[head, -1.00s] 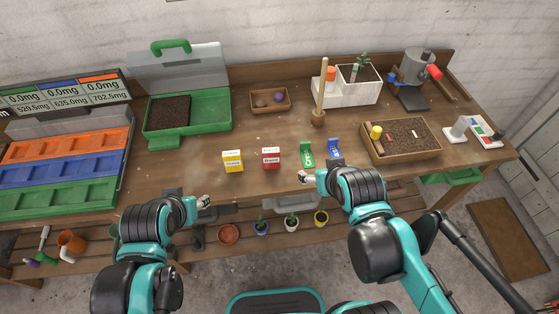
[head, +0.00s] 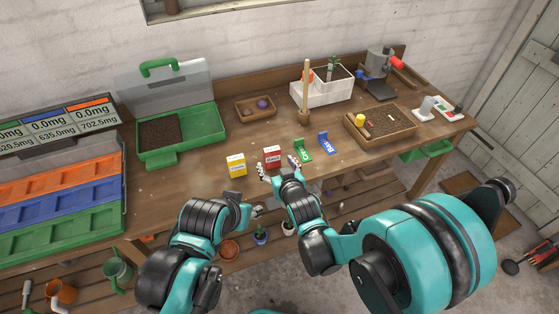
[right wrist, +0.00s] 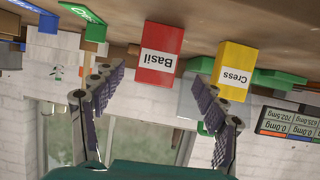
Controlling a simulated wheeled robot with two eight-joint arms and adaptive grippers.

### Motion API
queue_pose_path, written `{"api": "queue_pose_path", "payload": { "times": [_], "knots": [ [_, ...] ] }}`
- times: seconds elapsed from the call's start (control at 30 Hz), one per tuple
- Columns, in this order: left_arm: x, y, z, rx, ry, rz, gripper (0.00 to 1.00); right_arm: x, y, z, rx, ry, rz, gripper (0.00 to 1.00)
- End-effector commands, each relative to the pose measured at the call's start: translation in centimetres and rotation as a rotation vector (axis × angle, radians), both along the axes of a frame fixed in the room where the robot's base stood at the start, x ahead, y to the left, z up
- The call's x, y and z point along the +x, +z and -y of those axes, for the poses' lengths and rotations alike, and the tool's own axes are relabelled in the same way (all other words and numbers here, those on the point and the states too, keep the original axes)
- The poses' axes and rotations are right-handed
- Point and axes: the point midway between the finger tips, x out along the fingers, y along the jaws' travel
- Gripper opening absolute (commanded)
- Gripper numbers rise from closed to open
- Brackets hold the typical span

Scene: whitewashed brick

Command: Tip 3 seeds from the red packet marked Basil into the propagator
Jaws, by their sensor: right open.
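The red packet marked Basil (head: 272,155) stands upright near the table's front edge. My right gripper (head: 279,167) is open just in front of it. In the right wrist view, which is upside down, the Basil packet (right wrist: 161,55) shows ahead between the spread fingers (right wrist: 160,82), with no contact visible. The propagator, a green tray with a raised clear lid (head: 206,143), stands at the back left, with dark soil in its left part. My left gripper (head: 257,210) is low by the front edge; its fingers are too small to read.
A yellow Cress packet (head: 236,165) stands close left of the Basil packet. A small wooden tray (head: 240,115) lies beyond. The table between packets and propagator is clear.

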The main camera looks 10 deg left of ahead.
Motion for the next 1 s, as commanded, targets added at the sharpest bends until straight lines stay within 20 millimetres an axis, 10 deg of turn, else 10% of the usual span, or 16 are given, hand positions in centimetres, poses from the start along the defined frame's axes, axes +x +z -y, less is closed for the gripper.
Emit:
{"api": "queue_pose_path", "payload": {
  "times": [0.73,0.93,1.0],
  "knots": [
    [0.0,-2.0,0.0,0.000,0.000,0.000,0.43,5.5,-2.5,-2.7,-0.001,-0.002,-0.002,0.72],
    [0.0,-2.0,0.0,0.000,0.000,0.000,0.43,5.5,-2.5,-2.6,-0.001,-0.002,-0.002,0.20],
    [0.0,-2.0,0.0,0.000,0.000,0.000,0.43,5.5,-2.5,-2.6,-0.001,-0.002,-0.002,0.19]
  ]
}}
